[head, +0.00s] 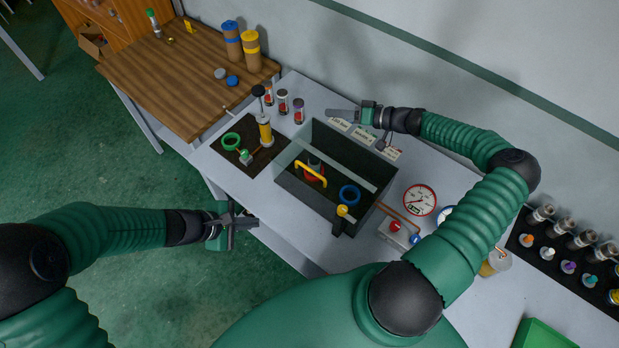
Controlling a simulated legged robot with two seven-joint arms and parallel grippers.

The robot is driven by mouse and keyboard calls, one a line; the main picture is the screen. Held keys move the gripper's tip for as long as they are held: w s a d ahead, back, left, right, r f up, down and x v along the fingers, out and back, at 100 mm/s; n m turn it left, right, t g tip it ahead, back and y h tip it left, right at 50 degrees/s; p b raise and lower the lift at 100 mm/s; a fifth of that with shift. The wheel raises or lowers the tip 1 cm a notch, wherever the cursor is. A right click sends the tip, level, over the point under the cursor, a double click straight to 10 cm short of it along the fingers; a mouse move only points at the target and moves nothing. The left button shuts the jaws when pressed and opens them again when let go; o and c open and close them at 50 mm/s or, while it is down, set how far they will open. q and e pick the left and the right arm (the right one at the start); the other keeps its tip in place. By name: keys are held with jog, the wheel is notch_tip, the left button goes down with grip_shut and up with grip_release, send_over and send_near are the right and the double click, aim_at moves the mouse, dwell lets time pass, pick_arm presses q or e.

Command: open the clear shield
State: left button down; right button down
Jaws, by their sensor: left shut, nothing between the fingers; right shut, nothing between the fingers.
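The clear shield (291,154) is a transparent panel with a yellow handle (311,174). It is at the left and front part of a dark open-topped box (365,214) on the white bench. A red part and a blue ring (349,194) show inside the box. My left gripper (240,224) is shut and empty, off the bench's front edge, to the left of the box and apart from the handle. My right gripper (345,113) is shut and empty, behind the box near the labels.
A dark mat with a green ring (231,142) and a yellow-topped cylinder (265,132) lies left of the box. A pressure gauge (420,200) and a red-button box (397,231) stand right. Several small bottles stand behind the mat. A wooden table (190,75) adjoins the bench.

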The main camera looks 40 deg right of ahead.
pick_arm(q)
jog(key=w+d+f+n+t+h, duration=0.1)
jog(key=d+f+n, duration=0.15)
jog(key=d, duration=0.25)
jog(key=w+d+f+n+h, duration=0.1)
jog(key=d+n+h, duration=0.15)
jog(key=d, duration=0.25)
jog(key=n+t, duration=0.2)
jog(key=n, duration=0.5)
send_near(311, 185)
notch_tip(311, 185, up, 2)
jog(key=x, duration=0.9)
jog(key=shift+d+r, duration=0.15)
jog(key=shift+r, duration=0.1)
jog(key=shift+w+d+f, duration=0.15)
jog(key=shift+d+f, duration=0.1)
jog(key=shift+d, duration=0.25)
jog(key=shift+a+r, duration=0.15)
jog(key=shift+a, duration=0.15)
jog(key=shift+r+y, duration=0.25)
jog(key=shift+r, duration=0.5)
jog(key=shift+d, duration=0.1)
pick_arm(e)
jog(key=shift+s+d, duration=0.2)
jog(key=c, duration=2.1)
grip_release()
jog(key=o, duration=0.6)
jog(key=shift+d, duration=0.1)
